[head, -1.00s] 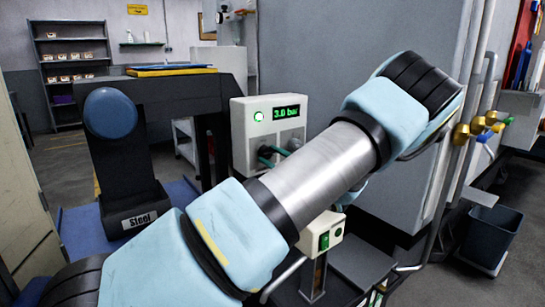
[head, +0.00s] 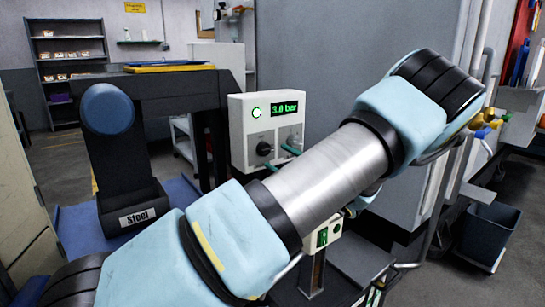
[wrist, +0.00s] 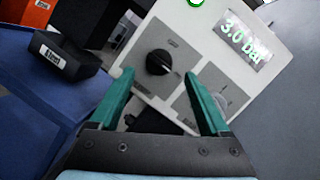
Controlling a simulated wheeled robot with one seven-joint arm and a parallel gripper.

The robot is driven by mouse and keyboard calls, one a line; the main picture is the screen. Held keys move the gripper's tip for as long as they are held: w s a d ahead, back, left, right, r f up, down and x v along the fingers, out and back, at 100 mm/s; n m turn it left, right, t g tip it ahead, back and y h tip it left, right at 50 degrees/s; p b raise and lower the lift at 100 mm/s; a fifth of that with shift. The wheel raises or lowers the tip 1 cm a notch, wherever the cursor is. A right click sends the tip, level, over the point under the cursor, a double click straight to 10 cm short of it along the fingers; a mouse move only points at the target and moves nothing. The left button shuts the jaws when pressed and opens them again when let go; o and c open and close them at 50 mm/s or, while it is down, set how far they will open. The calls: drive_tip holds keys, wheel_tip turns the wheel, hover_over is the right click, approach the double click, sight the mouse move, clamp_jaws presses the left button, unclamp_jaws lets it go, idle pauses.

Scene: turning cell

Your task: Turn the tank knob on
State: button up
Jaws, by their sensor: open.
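A pale control box (head: 237,130) carries a lit green display reading 3.0 bar (head: 286,109).
A green round light (head: 257,112) glows beside the display. A smaller box with a green button (head: 322,238) stands below my forearm. A grey machine wall (head: 320,50) rises behind the box.

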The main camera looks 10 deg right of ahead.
drive_tip(key=v, duration=0.6)
drive_tip(key=shift+s+b, duration=0.25)
drive_tip(key=shift+b, duration=0.15)
drive_tip(key=shift+d+f, duration=0.1)
drive_tip(key=shift+d, duration=0.05)
drive_tip(key=s+a+f+n+g+h+p, duration=0.1)
drive_tip(key=s+a+f+n+g+p, duration=0.15)
drive_tip(key=a+n+g, duration=0.65)
drive_tip(key=s+a+f+g+h+p, duration=0.1)
drive_tip(key=s+a+g+p, duration=0.3)
drive_tip(key=a, duration=1)
drive_tip(key=s+a+r+n+g+h+p, duration=0.1)
drive_tip(key=s+a+r+n+h+p, duration=0.2)
drive_tip(key=n+h, duration=0.7)
drive_tip(key=shift+s+a+r+n+h, duration=0.4)
drive_tip(key=shift+s+a+r+n, duration=0.5)
drive_tip(key=shift+s+r, duration=1.75)
drive_tip(key=shift+w+a+r, duration=0.1)
drive_tip(key=shift+w+r, duration=0.1)
drive_tip(key=shift+w, duration=0.05)
